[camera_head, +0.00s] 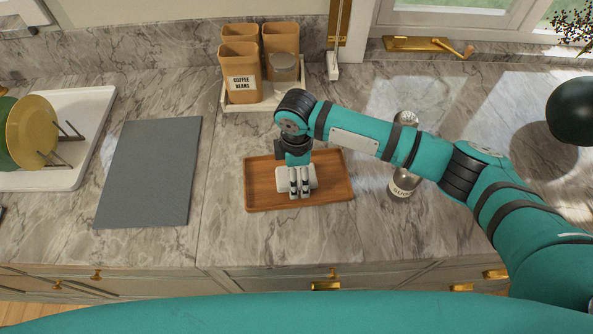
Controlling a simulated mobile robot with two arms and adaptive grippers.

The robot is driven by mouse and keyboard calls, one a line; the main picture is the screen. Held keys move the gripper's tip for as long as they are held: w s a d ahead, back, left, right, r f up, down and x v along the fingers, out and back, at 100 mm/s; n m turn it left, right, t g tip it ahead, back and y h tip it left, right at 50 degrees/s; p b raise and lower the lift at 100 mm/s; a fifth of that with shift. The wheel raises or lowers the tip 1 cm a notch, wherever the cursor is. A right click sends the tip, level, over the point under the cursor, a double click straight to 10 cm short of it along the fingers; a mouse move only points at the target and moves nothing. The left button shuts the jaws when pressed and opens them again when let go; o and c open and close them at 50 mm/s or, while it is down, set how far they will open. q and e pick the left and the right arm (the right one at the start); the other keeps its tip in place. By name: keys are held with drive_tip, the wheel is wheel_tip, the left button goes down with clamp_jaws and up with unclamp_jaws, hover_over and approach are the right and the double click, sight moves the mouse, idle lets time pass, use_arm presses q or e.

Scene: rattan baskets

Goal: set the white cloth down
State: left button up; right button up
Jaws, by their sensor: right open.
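The white cloth (311,179) lies on the brown wooden tray (335,193) on the marble counter. It looks like a small folded block. My right gripper (299,195) points down right over the cloth, and its fingers hide part of it. The gripper is open; whether its fingers touch the cloth cannot be told. My left gripper is not in view.
A grey mat (150,172) lies left of the tray. A white dish rack (75,135) with plates stands farther left. Coffee canisters (240,75) stand behind the tray. A shaker (402,186) stands close to its right, under my right arm.

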wheel_tip(320, 180, up, 12)
drive_tip(key=b, duration=0.3)
drive_tip(key=shift+r, duration=0.2)
idle(0.3)
